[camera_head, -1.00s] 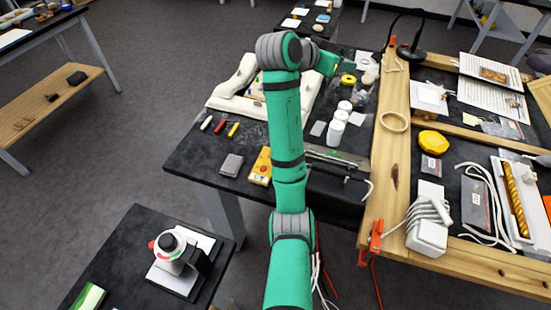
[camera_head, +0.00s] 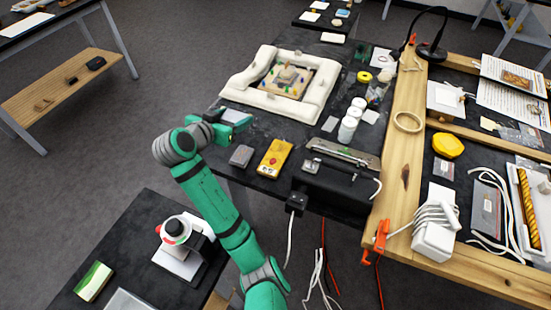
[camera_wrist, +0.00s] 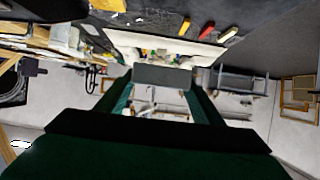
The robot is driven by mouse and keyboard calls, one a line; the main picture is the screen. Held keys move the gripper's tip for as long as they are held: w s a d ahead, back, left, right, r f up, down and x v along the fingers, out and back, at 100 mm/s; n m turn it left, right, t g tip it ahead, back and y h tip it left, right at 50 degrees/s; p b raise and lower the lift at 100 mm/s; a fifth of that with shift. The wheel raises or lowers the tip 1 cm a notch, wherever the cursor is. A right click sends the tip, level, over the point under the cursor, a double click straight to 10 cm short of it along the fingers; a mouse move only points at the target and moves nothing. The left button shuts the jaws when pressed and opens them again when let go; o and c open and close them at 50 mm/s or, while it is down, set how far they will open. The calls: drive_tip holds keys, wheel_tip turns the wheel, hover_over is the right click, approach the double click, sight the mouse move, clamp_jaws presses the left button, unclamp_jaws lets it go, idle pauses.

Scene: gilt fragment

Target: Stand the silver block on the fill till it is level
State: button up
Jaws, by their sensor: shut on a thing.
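My gripper (camera_head: 235,117) is low over the left front of the black work table, in front of the white cushioned frame (camera_head: 252,94). In the wrist view its green fingers are shut on a plain grey block (camera_wrist: 163,76), which looks like the silver block. In the head view the block is mostly hidden by the gripper. Inside the white frame lies a tan panel (camera_head: 268,84) with small coloured bits and a paler raised piece (camera_head: 289,74) at its middle. I cannot tell which part is the fill.
A grey box (camera_head: 241,156) and a yellow meter (camera_head: 275,158) lie close to my gripper on its right. White jars (camera_head: 348,130) stand further right. Red and yellow sticks (camera_wrist: 208,30) show in the wrist view. A side table with a white-topped instrument (camera_head: 176,230) stands nearer.

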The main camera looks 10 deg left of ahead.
drive_tip(key=s+d+f, duration=0.1)
drive_tip(key=d+f, duration=0.2)
drive_tip(key=d, duration=0.5)
hover_over(273, 161)
drive_tip(key=a, duration=0.1)
wheel_tip(273, 161, down, 5)
drive_tip(key=shift+s+d+f, duration=0.1)
drive_tip(key=shift+d+f, duration=0.35)
drive_tip(key=shift+f, duration=1.7)
drive_tip(key=shift+f, duration=0.1)
drive_tip(key=o, duration=1.3)
